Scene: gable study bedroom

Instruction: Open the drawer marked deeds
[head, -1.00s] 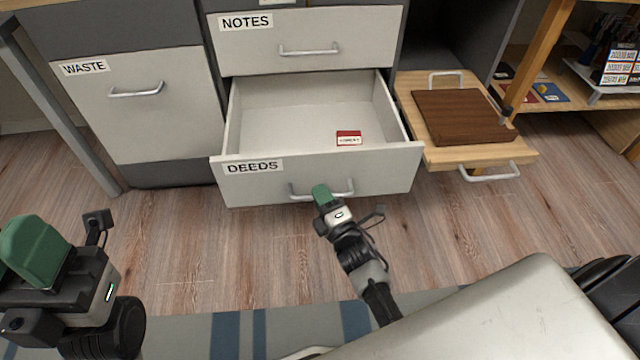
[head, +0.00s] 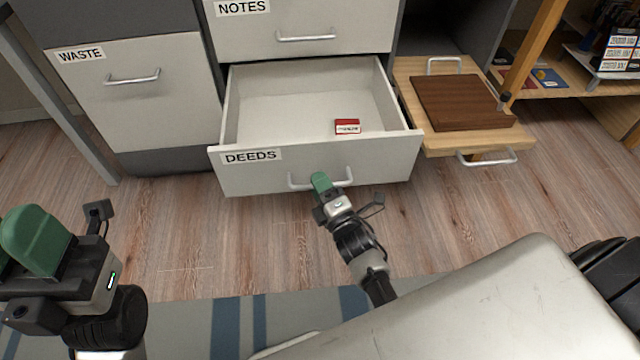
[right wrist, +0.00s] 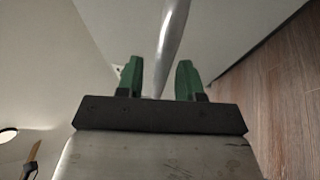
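The drawer marked deeds (head: 240,174) is pulled well out, its inside in plain view in the head view. A small red and white box (head: 347,126) lies in it. Its bar handle (head: 297,184) is partly hidden by my right gripper (head: 321,182). In the right wrist view the handle bar (right wrist: 172,45) runs between the two green fingers of the right gripper (right wrist: 160,78). The fingers stand apart, with a gap beside the bar. My left gripper (head: 30,245) is at the left edge, away from the drawers and partly cut off.
The notes drawer (head: 300,20) above and the waste front (head: 150,115) to the left look closed. To the right a wooden pull-out (head: 470,140) bears a dark board (head: 460,103). Bare wooden floor (head: 200,230) lies in front, with a striped rug (head: 300,315) nearer me.

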